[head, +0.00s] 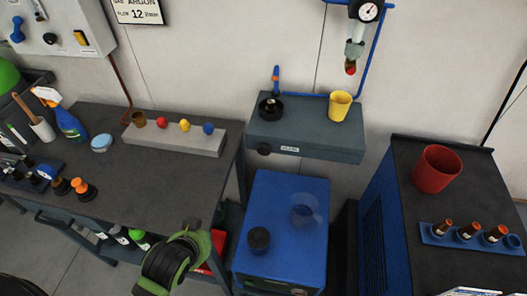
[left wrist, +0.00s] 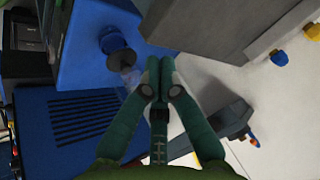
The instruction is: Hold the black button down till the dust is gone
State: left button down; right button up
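A round black button (head: 258,240) stands on top of the blue box (head: 285,189). A faint, see-through round patch that may be the dust (head: 306,211) shows on the box behind and right of it. In the left wrist view, a dark disc (left wrist: 119,61), likely the button, has a pale smudge beside it. My left gripper (left wrist: 158,68) has its green fingers together with nothing between them; the tips appear beside the disc, apart from it in the picture. In the head view, my green and black left wrist is at the bottom, left of the box. My right gripper is not in view.
A grey wall shelf (head: 310,135) with a yellow cup (head: 339,106) overhangs behind the box. The dark bench (head: 120,185) with a spray bottle (head: 70,125) is left. A dark-topped cabinet (head: 440,215) with a red cup (head: 436,168) is right.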

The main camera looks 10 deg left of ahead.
pick_arm(q)
jog(key=w+r+m+t, duration=0.2)
jog(key=w+m+t, duration=0.25)
jog(key=w, duration=0.25)
jog(key=m+t+h, duration=0.4)
jog(key=m+h, duration=0.2)
jog(key=m, duration=0.7)
send_near(264, 150)
notch_tip(264, 150, down, 3)
jog(key=a, duration=0.2)
jog(key=shift+s+d+r+m+g+h, duration=0.1)
jog(key=shift+s+d+m+g+h, duration=0.45)
jog(key=shift+m+h, duration=1.2)
jog(key=shift+s+d+f+m+g+h, duration=0.1)
jog(key=shift+s+d+m+g+h, duration=0.5)
jog(key=shift+m, duration=1.9)
jog(key=shift+s+d+r+m+g+h, duration=0.1)
jog(key=shift+s+d+m+h, duration=0.85)
jog(key=shift+m+h, duration=0.95)
jog(key=shift+w+d+y, duration=0.15)
jog(key=shift+w+y, duration=0.1)
jog(key=shift+w, duration=0.1)
jog(key=w+b, duration=0.2)
jog(key=w, duration=0.6)
jog(key=shift+w+b, duration=0.3)
jog(key=shift+b, duration=0.1)
